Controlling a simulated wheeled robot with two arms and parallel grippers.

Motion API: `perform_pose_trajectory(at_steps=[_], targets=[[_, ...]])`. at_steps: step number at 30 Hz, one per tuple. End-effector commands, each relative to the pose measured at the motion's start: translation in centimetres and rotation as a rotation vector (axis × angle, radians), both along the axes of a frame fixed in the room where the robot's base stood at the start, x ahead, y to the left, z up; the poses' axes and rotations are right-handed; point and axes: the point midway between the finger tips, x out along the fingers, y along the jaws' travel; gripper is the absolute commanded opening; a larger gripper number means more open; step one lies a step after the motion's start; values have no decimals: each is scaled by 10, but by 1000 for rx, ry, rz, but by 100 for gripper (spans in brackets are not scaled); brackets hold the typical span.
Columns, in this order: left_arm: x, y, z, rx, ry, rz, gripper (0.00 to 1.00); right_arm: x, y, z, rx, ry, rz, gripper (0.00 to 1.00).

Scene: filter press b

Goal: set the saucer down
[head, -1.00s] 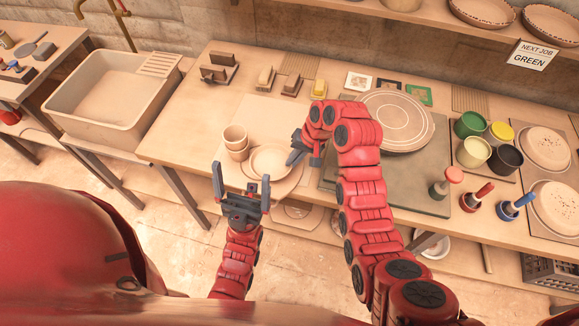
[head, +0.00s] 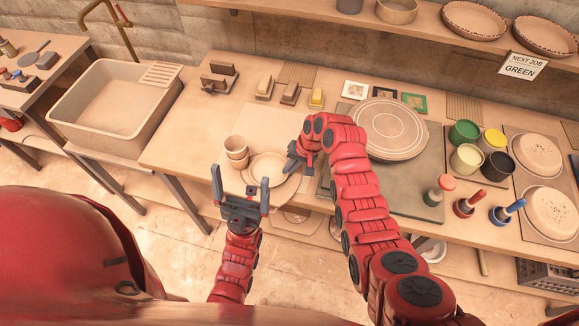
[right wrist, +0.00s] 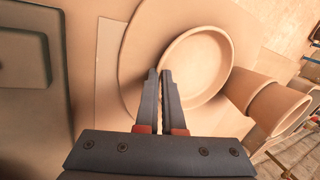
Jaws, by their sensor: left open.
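The saucer (head: 266,167) is a pale round dish with a raised rim. It is over a larger pale round board (head: 287,188) on the worktable; I cannot tell whether the two touch. In the right wrist view the saucer (right wrist: 197,68) is just beyond the fingers, with the board (right wrist: 135,60) around it. My right gripper (head: 292,160) is closed to a narrow gap at the saucer's edge and appears to pinch its rim, though the fingers (right wrist: 160,78) hide the contact. My left gripper (head: 240,180) is open and empty, in front of the table's edge.
Stacked pale cups (head: 237,152) stand close to the saucer's left. A large round plate (head: 387,128) lies on a grey-green slab at right. Paint pots (head: 466,158) and stamps (head: 470,201) are further right. A sink (head: 115,105) is at left. Bare tabletop lies left of the cups.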

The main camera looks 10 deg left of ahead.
Motion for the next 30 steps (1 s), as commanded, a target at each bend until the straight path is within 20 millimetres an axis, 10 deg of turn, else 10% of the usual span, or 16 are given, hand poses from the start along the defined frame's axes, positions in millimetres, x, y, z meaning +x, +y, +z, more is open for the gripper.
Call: perform_pose_trajectory(at_steps=[8, 20, 30], targets=[[0, 0, -2, 0, 0, 0, 100, 0, 0, -2, 0, 0, 0, 35], [0, 0, -3, 0, 0, 0, 100, 1, -2, 2, -1, 0, -1, 35], [0, 0, -28, 0, 0, 0, 100, 4, -19, 43, 2, -4, -2, 35]])
